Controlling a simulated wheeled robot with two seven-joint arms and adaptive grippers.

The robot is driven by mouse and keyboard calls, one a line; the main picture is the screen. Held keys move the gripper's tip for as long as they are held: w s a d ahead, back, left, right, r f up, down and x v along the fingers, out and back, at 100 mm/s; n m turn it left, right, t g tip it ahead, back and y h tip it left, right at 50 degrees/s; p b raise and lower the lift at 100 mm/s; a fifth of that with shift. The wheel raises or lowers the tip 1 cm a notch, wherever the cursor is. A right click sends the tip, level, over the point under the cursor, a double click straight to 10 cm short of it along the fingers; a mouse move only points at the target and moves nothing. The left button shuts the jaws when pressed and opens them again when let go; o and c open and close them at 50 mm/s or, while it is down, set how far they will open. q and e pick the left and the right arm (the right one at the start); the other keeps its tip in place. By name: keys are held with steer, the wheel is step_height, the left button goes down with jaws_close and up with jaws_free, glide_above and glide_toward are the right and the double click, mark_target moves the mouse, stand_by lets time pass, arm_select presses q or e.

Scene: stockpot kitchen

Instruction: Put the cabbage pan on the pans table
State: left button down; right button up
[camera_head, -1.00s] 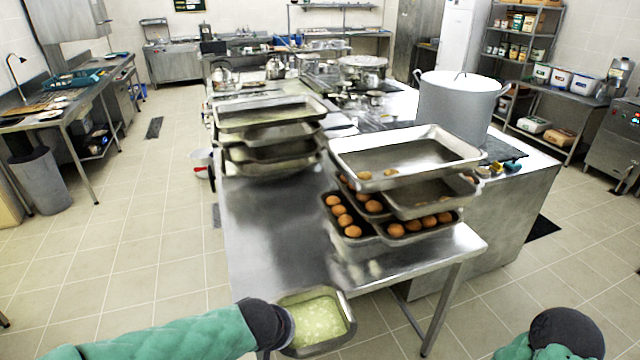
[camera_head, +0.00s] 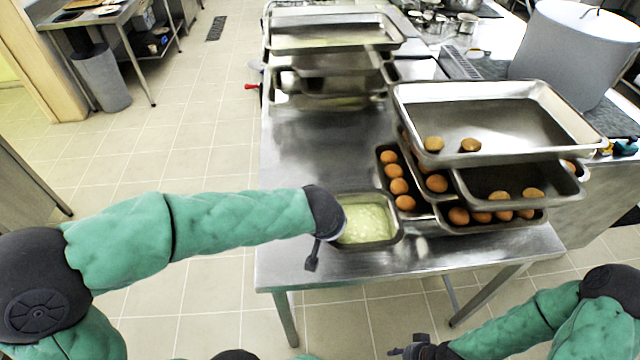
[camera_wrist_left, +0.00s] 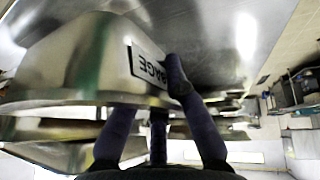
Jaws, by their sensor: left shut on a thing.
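The cabbage pan (camera_head: 365,243) is a small steel pan with pale green shredded contents. In the head view it is over the front part of the steel table (camera_head: 290,175), left of the stacked pans with round brown items. I cannot tell whether its base touches the table. My left gripper (camera_head: 318,250) is shut on its left side. The left wrist view shows the pan (camera_wrist_left: 80,55) close up, with a label ending in "BAGE" (camera_wrist_left: 149,67), and the gripper's dark fingers (camera_wrist_left: 150,110) at its wall. My right gripper (camera_head: 405,350) is low at the bottom edge, its jaws unclear.
A stack of pans (camera_head: 500,95) with round brown items stands just right of the cabbage pan. Another stack (camera_head: 330,45) stands at the table's back. The table between them at the left is bare. A large stockpot (camera_head: 570,55) is at the back right.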

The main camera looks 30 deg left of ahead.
arm_select(q)
steer(key=w+a+f, duration=0.1)
steer(key=a+f, duration=0.2)
steer(key=a, duration=0.1)
steer(key=w+a+f+b, duration=0.1)
steer(key=w+a+f, duration=0.1)
steer(key=a, duration=0.2)
steer(key=w+a+f, duration=0.1)
steer(key=a+f, duration=0.2)
steer(key=a, duration=0.1)
steer(key=shift+w+f, duration=0.25)
steer(key=shift+f, duration=0.05)
steer(key=shift+a+f, duration=0.15)
steer(key=f, duration=0.1)
steer(key=f+b, duration=0.2)
steer(key=shift+w+a+f, duration=0.1)
steer(key=shift+a, duration=0.2)
steer(key=shift+f, duration=0.3)
steer(key=shift+f, duration=0.1)
steer(key=c, duration=1.7)
jaws_free()
steer(key=shift+f+b, duration=0.15)
steer(key=shift+b, duration=0.15)
steer(key=shift+c, duration=0.2)
steer(key=o, duration=0.5)
steer(key=shift+d, duration=0.1)
steer(key=shift+c, duration=0.2)
